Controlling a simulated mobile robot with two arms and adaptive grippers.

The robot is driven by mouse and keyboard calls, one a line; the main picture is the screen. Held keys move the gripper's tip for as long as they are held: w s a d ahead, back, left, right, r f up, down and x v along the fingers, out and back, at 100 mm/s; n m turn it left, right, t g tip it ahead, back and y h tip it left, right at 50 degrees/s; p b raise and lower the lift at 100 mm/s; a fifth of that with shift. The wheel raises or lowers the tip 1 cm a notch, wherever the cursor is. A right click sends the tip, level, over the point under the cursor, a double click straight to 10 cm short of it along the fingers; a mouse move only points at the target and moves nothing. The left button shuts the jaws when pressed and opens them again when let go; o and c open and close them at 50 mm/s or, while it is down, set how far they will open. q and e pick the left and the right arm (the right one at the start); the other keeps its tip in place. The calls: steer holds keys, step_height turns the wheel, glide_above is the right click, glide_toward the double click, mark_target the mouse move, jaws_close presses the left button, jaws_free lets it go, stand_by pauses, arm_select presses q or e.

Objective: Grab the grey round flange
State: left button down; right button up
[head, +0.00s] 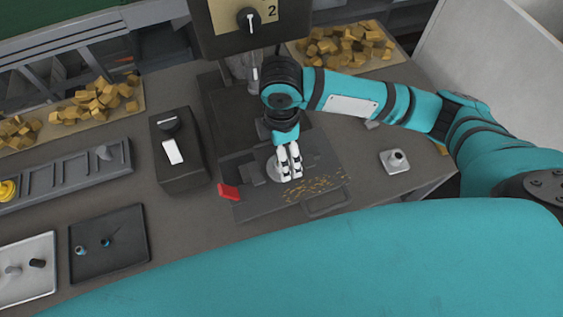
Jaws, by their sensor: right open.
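My right gripper (289,174) reaches down over the dark machine bed in the middle of the table, its pale fingertips pointing down. It is open, though from above the fingers look close together. A light grey round part (273,169) shows partly beside and behind the fingers; it looks like the grey round flange, mostly hidden by them. I cannot tell whether the fingers touch it. A grey part with a squarish base and a raised round boss (395,160) stands apart on the table to the right. My left gripper is not in view.
A red-handled clamp (229,192) and brass-coloured chips (314,187) lie on the bed. A black box with a white switch (180,152), a slotted rack (68,178) and two trays (112,262) stand left. Heaps of yellowish blocks (344,45) lie behind. The machine head (222,41) overhangs close behind the gripper.

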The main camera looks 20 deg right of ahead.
steer(key=shift+f, duration=0.95)
step_height(320, 180, down, 4)
steer(key=shift+d+r+p, duration=0.1)
steer(key=shift+r+p, duration=0.05)
steer(key=shift+p, duration=0.75)
steer(key=shift+f, duration=0.5)
steer(key=shift+c, duration=0.9)
steer(key=c, duration=1.2)
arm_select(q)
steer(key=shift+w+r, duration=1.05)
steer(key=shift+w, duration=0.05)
arm_select(e)
steer(key=shift+c, duration=0.4)
steer(key=shift+r, duration=0.1)
